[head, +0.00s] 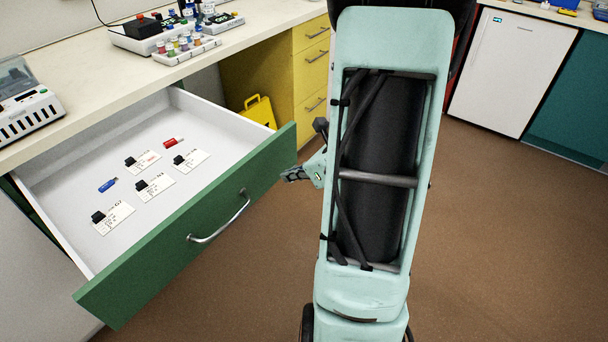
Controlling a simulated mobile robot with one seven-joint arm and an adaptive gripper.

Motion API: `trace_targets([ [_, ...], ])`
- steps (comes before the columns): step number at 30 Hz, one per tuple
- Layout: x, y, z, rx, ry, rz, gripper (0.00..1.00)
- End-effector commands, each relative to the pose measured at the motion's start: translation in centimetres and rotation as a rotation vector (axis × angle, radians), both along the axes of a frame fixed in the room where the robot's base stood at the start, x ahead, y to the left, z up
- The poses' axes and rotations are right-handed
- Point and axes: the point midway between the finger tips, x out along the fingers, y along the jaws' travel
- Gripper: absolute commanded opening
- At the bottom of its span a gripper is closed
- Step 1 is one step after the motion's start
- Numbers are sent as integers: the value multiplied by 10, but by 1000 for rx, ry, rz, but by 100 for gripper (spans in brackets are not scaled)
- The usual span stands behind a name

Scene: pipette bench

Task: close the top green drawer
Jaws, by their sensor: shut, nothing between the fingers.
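The top green drawer (205,243) is pulled far out from under the bench on the left in the head view. Its green front has a silver bar handle (221,222). Its white inside holds several white cards with black clips, a blue stick (107,185) and a red stick (173,142). My gripper (287,175) is shut and empty. It shows just beyond the right end of the drawer front; I cannot tell whether it touches. Most of my wrist is hidden behind my own arm.
The bench top (90,104) carries a white device (24,101) and a rack of coloured vials (186,47). Yellow drawers (311,62) and a yellow case (259,110) stand behind the open drawer. A white fridge (510,68) is at the back right. Brown floor at right is clear.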

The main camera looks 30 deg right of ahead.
Motion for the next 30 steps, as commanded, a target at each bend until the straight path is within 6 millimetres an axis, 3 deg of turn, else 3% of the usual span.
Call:
trace_targets([
  [6, 28, 11, 3, 0, -3, 3, 0],
  [23, 36, 13, 3, 0, -2, 1, 0],
  [30, 59, 22, 3, 0, -3, 5, 0],
])
